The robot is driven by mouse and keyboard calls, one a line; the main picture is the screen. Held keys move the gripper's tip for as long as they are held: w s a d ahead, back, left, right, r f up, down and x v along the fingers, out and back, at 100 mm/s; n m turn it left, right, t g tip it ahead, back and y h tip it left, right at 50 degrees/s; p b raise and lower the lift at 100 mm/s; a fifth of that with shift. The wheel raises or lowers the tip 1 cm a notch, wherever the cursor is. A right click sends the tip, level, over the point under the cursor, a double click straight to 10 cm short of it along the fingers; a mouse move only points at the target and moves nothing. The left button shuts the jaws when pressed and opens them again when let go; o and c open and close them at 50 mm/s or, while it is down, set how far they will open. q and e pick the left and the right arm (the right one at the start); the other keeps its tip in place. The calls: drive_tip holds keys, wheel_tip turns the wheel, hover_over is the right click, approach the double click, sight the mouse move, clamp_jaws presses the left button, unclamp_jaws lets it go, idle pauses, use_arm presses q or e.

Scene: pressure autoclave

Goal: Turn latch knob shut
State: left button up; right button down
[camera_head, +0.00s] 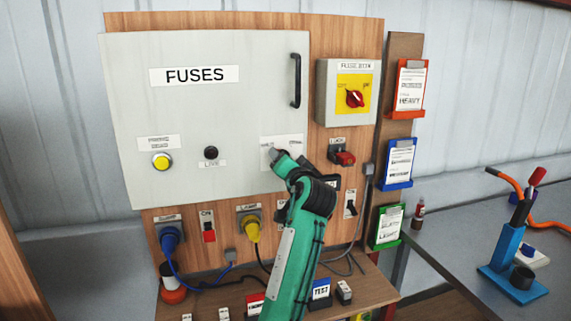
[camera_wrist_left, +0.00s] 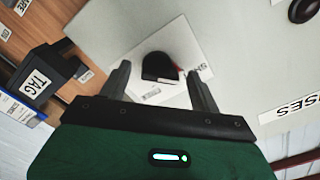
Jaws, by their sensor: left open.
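The latch knob (camera_wrist_left: 160,67) is a black round knob with a small red mark, on a white label plate (camera_wrist_left: 181,40) on the grey fuse box door. In the left wrist view it sits between the two fingers of my open left gripper (camera_wrist_left: 159,75). Whether the fingers touch it cannot be told. In the head view my left gripper (camera_head: 279,156) is at the lower right of the FUSES door (camera_head: 220,110). My green arm and the gripper hide the knob there. The door lies flat against its box. My right gripper is not in view.
A black door handle (camera_head: 296,80) is above the gripper. A yellow button (camera_head: 162,161) and a black lamp (camera_head: 211,153) are to its left. A red rotary switch (camera_head: 355,98) is at the right. Plugs and cables hang below. A black TAG box (camera_wrist_left: 40,80) is close by.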

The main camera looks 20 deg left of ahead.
use_arm(q)
drive_tip(key=s+d+m+p, duration=0.8)
drive_tip(key=s+m+p, duration=0.3)
drive_tip(key=m+p, duration=0.6)
wheel_tip(320, 180, down, 34)
drive_tip(key=a+g+h+b, duration=0.1)
drive_tip(key=g+h+b, duration=0.1)
drive_tip(key=g+h, duration=0.2)
drive_tip(key=shift+s+a+h, duration=0.15)
drive_tip(key=shift+a+h, duration=0.05)
drive_tip(key=shift+h, duration=0.4)
idle(1.0)
idle(0.3)
